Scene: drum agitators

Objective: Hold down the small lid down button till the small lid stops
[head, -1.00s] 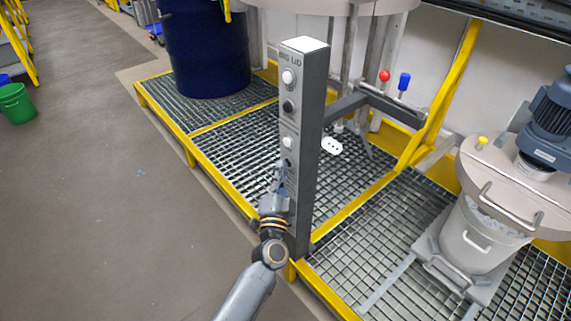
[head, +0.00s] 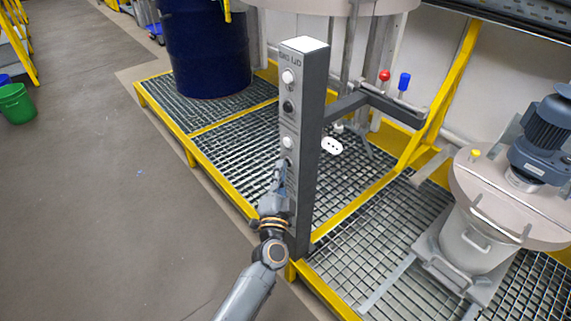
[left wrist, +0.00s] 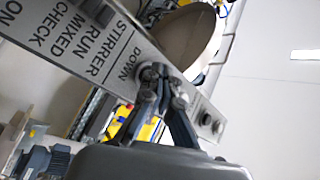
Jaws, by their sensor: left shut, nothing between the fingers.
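A grey control post (head: 306,150) marked BIG LID at its top stands in the middle of the head view, with a column of white and black buttons. My left gripper (head: 281,167) is shut and empty, its tips at the post's face by the lowest button area. In the left wrist view the shut fingertips (left wrist: 158,76) meet the panel (left wrist: 100,55) beside the word DOWN and hide the button there. The small lid (head: 500,190), with a blue motor (head: 545,135) on it, is over the small grey drum (head: 468,245). I cannot tell if a gap remains. My right gripper is out of view.
A yellow-edged grating platform (head: 235,140) lies under the post and drum. A large blue drum (head: 205,50) stands at the back left.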

